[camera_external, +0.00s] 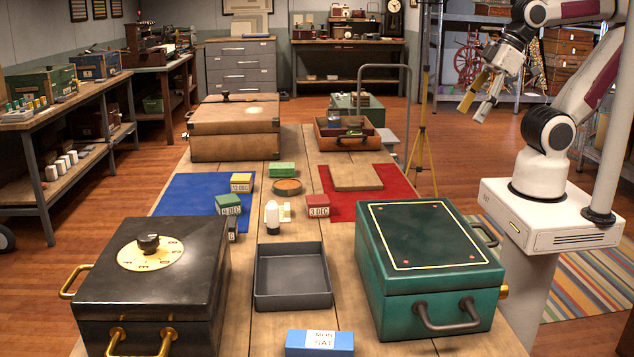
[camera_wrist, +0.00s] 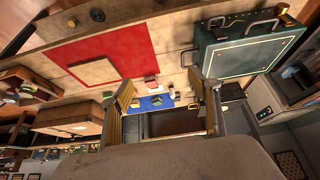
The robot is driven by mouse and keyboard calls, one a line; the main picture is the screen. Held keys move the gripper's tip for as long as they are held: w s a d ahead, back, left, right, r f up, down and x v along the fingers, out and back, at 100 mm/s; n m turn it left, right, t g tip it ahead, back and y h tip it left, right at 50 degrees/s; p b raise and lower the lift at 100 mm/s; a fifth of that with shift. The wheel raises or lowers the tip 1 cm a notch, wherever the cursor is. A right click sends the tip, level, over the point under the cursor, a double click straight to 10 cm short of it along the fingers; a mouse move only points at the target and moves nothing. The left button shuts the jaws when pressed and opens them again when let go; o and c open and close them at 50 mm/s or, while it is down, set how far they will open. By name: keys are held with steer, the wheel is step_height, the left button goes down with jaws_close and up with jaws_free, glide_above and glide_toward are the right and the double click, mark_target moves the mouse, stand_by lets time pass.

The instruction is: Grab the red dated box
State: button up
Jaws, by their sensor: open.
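The red dated box (camera_external: 317,205) sits on the wooden table at the left edge of the red mat (camera_external: 395,183), its pale face reading "3 DEC". In the wrist view a small red and white block (camera_wrist: 151,84), likely this box, lies between the red and blue mats. My gripper (camera_external: 474,97) is open and empty, raised at the right, beyond the table's edge and well apart from the box. In the wrist view its two fingers (camera_wrist: 168,98) stand wide apart.
A yellow dated box (camera_external: 241,182) and green dated box (camera_external: 228,204) stand on the blue mat (camera_external: 185,197). White pieces (camera_external: 272,214) are left of the red box. A grey tray (camera_external: 292,276), green case (camera_external: 430,262) and black case (camera_external: 150,275) fill the table's front.

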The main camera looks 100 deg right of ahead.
steer(key=shift+w, duration=0.1)
steer(key=n+t, duration=0.1)
steer(key=t, duration=0.6)
glide_above(325, 198)
steer(key=s, duration=0.5)
steer(key=f, duration=2.1)
steer(key=shift+s+f, duration=0.2)
steer(key=shift+f, duration=0.2)
steer(key=shift+s+f+t+y, duration=0.15)
steer(key=shift+f+t+y, duration=0.25)
steer(key=shift+f, duration=0.95)
steer(key=shift+x, duration=1.3)
